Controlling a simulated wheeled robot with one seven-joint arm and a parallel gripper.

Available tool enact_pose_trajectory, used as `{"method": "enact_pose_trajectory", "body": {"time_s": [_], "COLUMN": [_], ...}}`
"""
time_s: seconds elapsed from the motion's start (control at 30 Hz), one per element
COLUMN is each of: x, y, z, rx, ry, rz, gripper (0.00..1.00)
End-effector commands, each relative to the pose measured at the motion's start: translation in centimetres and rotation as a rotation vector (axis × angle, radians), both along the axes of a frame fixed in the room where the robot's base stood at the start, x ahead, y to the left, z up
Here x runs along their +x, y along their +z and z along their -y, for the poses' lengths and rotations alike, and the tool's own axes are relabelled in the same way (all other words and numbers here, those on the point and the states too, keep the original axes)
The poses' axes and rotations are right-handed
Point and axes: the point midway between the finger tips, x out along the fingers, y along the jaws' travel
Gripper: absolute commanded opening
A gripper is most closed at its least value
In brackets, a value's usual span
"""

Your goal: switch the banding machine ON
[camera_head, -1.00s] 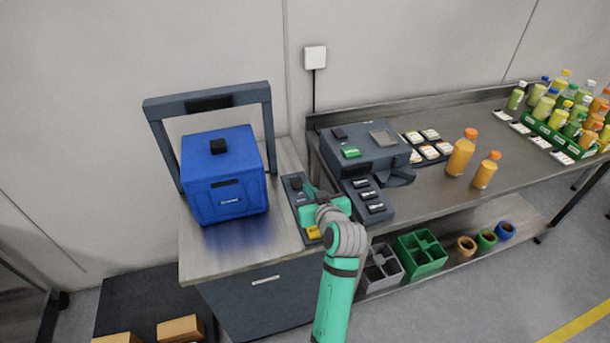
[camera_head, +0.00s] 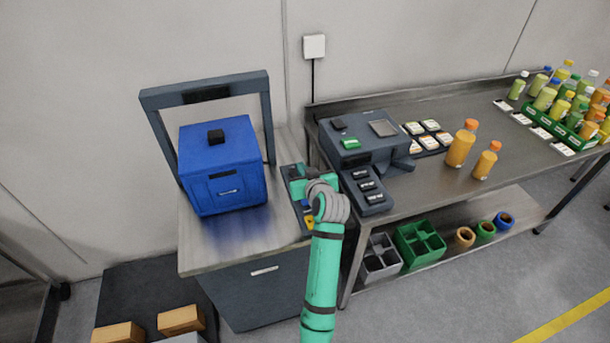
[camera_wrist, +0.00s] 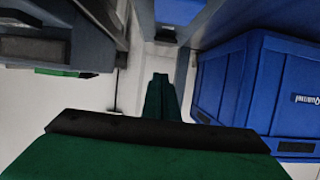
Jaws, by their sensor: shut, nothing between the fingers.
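The banding machine is a dark arch (camera_head: 206,92) on the grey-topped cabinet, with a blue crate (camera_head: 222,190) in it. A narrow dark control panel (camera_head: 283,172) lies right of the crate. A yellow part (camera_head: 308,221) shows at its near end. My gripper (camera_head: 294,171) is over the panel and hides most of it, including the black switch area. I cannot tell whether it touches the panel. In the wrist view my green fingers (camera_wrist: 160,80) are together and empty, and the blue crate (camera_wrist: 228,85) is at the right. The switch position is hidden.
A dark machine (camera_head: 365,145) with green and black buttons stands close on the right, on a steel table (camera_head: 440,185) with orange bottles (camera_head: 461,145). Its dark body (camera_wrist: 60,20) also shows in the wrist view. The cabinet top (camera_head: 232,250) in front of the crate is clear.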

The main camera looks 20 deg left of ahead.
Motion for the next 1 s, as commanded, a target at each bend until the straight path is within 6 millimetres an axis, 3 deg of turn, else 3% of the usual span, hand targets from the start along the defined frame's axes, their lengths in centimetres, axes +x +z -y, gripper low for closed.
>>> {"method": "enact_pose_trajectory", "body": {"time_s": [0.1,0.4,1.0], "x": [1.7,1.3,1.0], "y": [-0.8,-4.3,-5.7], "z": [-1.3,-0.9,-0.7], "rx": [0.0,0.001,-0.001], "ry": [0.002,-0.001,0.0], "rz": [-0.001,-0.002,-0.001], "gripper": [0.0,0.0,0.0]}}
